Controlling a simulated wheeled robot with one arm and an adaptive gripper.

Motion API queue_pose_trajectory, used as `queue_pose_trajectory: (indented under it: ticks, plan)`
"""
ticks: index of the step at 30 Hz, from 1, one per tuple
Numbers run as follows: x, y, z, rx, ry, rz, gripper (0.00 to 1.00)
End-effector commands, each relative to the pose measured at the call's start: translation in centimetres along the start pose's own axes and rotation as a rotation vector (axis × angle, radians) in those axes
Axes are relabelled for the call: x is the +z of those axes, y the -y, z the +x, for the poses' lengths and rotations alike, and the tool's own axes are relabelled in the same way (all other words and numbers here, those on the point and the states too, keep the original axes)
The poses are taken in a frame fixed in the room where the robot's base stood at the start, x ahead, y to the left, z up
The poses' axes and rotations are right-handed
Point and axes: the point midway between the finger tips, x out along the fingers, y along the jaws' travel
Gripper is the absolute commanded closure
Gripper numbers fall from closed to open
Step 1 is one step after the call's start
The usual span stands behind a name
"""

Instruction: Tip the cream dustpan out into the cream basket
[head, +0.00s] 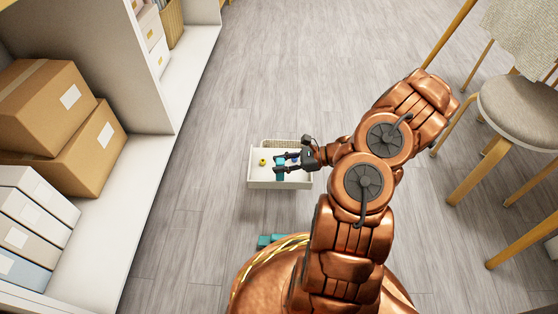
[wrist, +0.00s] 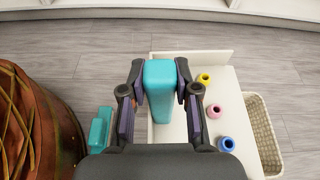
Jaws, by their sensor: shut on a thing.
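The cream dustpan (head: 280,185) is in front of my base in the head view and in the middle of the wrist view (wrist: 192,60). Yellow (wrist: 204,79), pink (wrist: 214,111) and blue (wrist: 226,144) bead-like pieces lie in it. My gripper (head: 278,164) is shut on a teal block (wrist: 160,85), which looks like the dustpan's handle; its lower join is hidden. The cream woven basket (wrist: 262,130) shows past the pan's right edge in the wrist view, mostly hidden by the pan. I cannot tell how high the pan is above it.
Another teal thing (head: 266,241) lies on the floor near my base, partly hidden. Shelves with cardboard boxes (head: 66,120) stand at left. A stool (head: 515,110) and wooden legs stand at right. The grey floor (head: 270,60) beyond the dustpan is clear.

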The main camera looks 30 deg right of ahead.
Motion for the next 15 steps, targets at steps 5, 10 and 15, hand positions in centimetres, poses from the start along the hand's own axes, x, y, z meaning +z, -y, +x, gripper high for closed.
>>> queue_pose_trajectory:
  ticks: [5, 10, 15]
  plan:
    - [-0.5, 0.4, -0.4, -0.026, 0.0, 0.012, 1.0]
    - [-1.3, 0.5, -0.3, -0.024, -0.001, 0.022, 1.0]
    - [-2.1, 0.5, 0.1, -0.018, -0.001, 0.033, 1.0]
